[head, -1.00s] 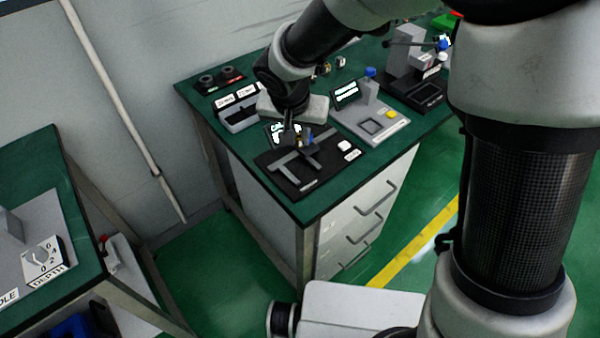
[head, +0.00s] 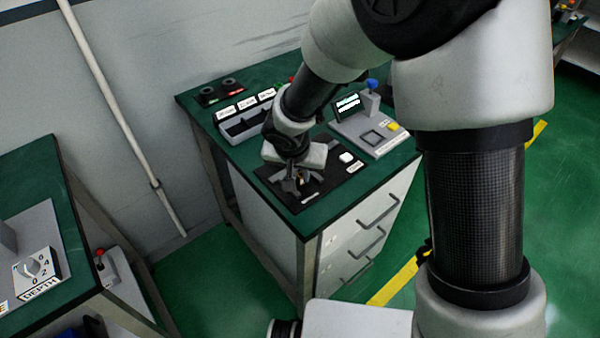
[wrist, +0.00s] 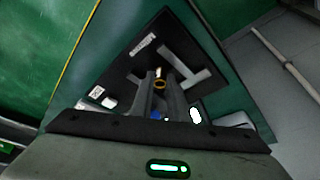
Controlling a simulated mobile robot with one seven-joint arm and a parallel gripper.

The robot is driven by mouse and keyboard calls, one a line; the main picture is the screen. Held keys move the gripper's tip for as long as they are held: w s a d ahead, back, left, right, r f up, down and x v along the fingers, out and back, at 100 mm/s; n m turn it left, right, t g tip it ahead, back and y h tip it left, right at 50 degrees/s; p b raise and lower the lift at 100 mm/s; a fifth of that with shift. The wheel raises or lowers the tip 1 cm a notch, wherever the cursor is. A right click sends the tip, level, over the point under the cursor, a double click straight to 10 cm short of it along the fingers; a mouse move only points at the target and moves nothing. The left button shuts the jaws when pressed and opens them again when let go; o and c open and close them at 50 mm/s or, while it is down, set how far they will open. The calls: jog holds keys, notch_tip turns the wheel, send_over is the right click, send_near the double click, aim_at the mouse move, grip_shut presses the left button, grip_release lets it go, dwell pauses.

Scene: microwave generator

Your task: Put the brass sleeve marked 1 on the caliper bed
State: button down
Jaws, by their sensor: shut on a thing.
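The brass sleeve (wrist: 159,85) shows as a small ring at my fingertips in the wrist view. Its number cannot be read. My gripper (wrist: 160,92) is shut on it. In the head view my gripper (head: 299,184) is low over the black caliper plate (head: 328,181), and the sleeve is mostly hidden there. The wrist view shows the plate (wrist: 124,68) with grey caliper jaws (wrist: 182,84) around the fingertips. The sleeve is over the gap by the jaws; I cannot tell whether it touches the bed.
A white button (head: 346,157) sits on the plate's right side. A grey gauge stand (head: 365,128) with a blue knob and yellow button is to the right. Another green table (head: 40,170) stands at left.

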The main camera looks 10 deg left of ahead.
jog(key=c, duration=1.7)
grip_release()
jog(key=shift+r+p, duration=0.3)
jog(key=shift+p, duration=0.05)
jog(key=p+v, duration=0.2)
jog(key=v, duration=1)
jog(key=s+d+r, duration=0.2)
jog(key=d+r, duration=0.3)
jog(key=d, duration=0.3)
jog(key=s+d+r, duration=0.2)
jog(key=d+r, duration=0.4)
jog(key=d, duration=0.3)
jog(key=shift+n+t, duration=0.4)
jog(key=shift+t, duration=0.1)
jog(key=s+d+r, duration=0.1)
jog(key=s+d, duration=0.1)
jog(key=s, duration=0.1)
jog(key=s+d+r, duration=0.1)
jog(key=s+d, duration=0.1)
jog(key=s, duration=0.2)
jog(key=s+d+r, duration=0.1)
jog(key=s+d, duration=0.1)
jog(key=s, duration=0.1)
jog(key=shift+s+r, duration=0.2)
jog(key=shift+s, duration=0.1)
